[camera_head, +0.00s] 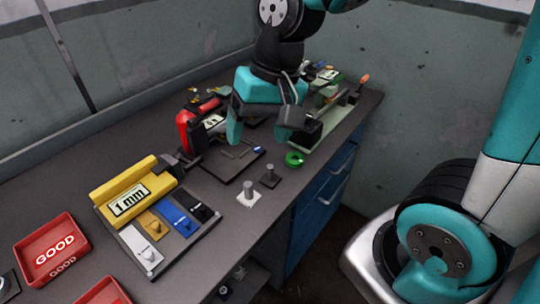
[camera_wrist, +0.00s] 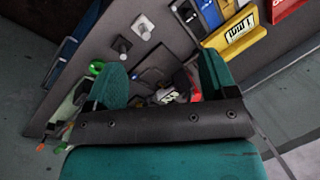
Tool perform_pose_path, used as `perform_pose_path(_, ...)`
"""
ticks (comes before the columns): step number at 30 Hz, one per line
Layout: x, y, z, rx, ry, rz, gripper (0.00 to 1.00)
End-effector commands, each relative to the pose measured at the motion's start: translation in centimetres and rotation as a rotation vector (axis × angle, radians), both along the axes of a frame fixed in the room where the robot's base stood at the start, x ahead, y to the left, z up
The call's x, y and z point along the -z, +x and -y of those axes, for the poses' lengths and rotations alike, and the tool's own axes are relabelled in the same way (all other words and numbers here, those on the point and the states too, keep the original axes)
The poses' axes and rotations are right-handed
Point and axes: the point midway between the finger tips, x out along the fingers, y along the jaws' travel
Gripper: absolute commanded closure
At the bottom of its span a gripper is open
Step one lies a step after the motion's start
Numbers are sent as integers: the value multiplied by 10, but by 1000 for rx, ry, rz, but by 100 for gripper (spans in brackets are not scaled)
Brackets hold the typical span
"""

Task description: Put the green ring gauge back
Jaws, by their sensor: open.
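The green ring gauge (camera_head: 294,159) lies on the bench near its front edge, off any post. It also shows in the wrist view (camera_wrist: 96,67), just beyond my left finger. A post on a dark base (camera_head: 270,175) and a post on a white base (camera_head: 248,194) stand near it, both bare. They also show in the wrist view, dark (camera_wrist: 121,46) and white (camera_wrist: 143,27). My gripper (camera_head: 262,125) is open and empty above the bench, behind and left of the ring. Its two teal fingers (camera_wrist: 163,80) are spread wide in the wrist view.
A red gauge device (camera_head: 188,133) stands left of my gripper. A green-based fixture (camera_head: 318,130) stands behind the ring. A yellow 1 mm block (camera_head: 130,195) with coloured pieces is front left, beside a red GOOD tray (camera_head: 50,248). Blue drawers (camera_head: 322,200) drop below the bench edge.

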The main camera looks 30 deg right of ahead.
Motion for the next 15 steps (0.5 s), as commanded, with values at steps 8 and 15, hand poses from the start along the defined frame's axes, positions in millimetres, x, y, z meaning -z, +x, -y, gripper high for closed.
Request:
perform_pose_path(8,-29,-96,-45,-706,81,180,22)
perform_pose_path(15,-30,-101,-47,-754,86,191,22)
